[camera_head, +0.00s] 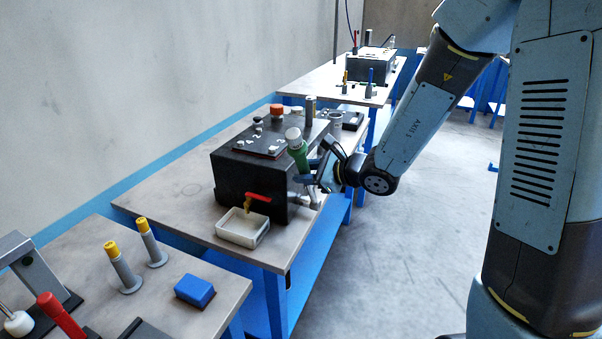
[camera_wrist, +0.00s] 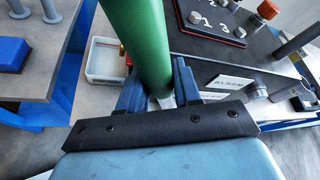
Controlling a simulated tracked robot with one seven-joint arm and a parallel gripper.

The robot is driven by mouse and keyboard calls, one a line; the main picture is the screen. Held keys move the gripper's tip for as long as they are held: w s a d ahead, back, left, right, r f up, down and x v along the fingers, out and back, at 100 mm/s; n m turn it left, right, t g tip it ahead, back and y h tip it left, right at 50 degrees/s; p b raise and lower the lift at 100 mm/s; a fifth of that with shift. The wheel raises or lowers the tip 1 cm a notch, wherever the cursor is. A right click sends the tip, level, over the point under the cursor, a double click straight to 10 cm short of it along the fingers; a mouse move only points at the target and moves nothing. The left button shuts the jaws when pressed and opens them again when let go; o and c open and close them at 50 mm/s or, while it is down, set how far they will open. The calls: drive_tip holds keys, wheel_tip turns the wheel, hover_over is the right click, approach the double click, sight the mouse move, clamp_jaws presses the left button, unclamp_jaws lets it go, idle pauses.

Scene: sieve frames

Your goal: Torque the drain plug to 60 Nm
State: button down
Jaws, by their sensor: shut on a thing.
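My gripper (camera_head: 309,172) is at the right end of a black box (camera_head: 240,183) on the middle bench. It is shut on a tool with a thick green handle (camera_head: 299,153) and a pale end cap. The handle stands nearly upright, cap uppermost. In the wrist view the green handle (camera_wrist: 142,35) fills the space between the blue fingers of my gripper (camera_wrist: 160,90). The tool's lower end is mostly hidden. I cannot make out the drain plug for certain, nor whether the tool touches it. A small metal fitting (camera_wrist: 257,93) shows on the box near its white label.
A red-handled tap (camera_head: 257,197) sits on the box front above a white tray (camera_head: 242,227). The near bench holds two yellow-topped grey posts (camera_head: 120,268) and a blue block (camera_head: 194,290). The floor at right is clear.

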drive_tip(key=shift+w+d+r+m+g, duration=0.2)
drive_tip(key=shift+w+r+m, duration=0.1)
drive_tip(key=shift+w, duration=0.25)
drive_tip(key=shift+w+d+r+m+g, duration=0.2)
drive_tip(key=shift+w+r, duration=0.1)
drive_tip(key=shift+w, duration=0.25)
idle(0.3)
drive_tip(key=shift+w+r, duration=0.1)
drive_tip(key=shift+w, duration=0.1)
drive_tip(key=shift+w+d+r+m+g, duration=0.15)
drive_tip(key=shift+w+d+m+g, duration=0.05)
drive_tip(key=shift+w, duration=0.2)
drive_tip(key=shift+w+d+r+m+g, duration=0.15)
drive_tip(key=shift+w+m+g, duration=0.05)
drive_tip(key=shift+w, duration=0.2)
idle(0.4)
drive_tip(key=shift+w, duration=0.2)
idle(0.4)
drive_tip(key=shift+w+d+r, duration=0.1)
drive_tip(key=shift+w+d, duration=0.05)
drive_tip(key=shift+w, duration=0.15)
drive_tip(key=shift+w+d+r+m+g, duration=0.1)
drive_tip(key=shift+w+d+m+g, duration=0.2)
drive_tip(key=shift+w, duration=0.35)
drive_tip(key=shift+w+d+r+m+g, duration=0.1)
drive_tip(key=shift+w+d+m+g, duration=0.1)
drive_tip(key=shift+w+m+g, duration=0.3)
idle(0.8)
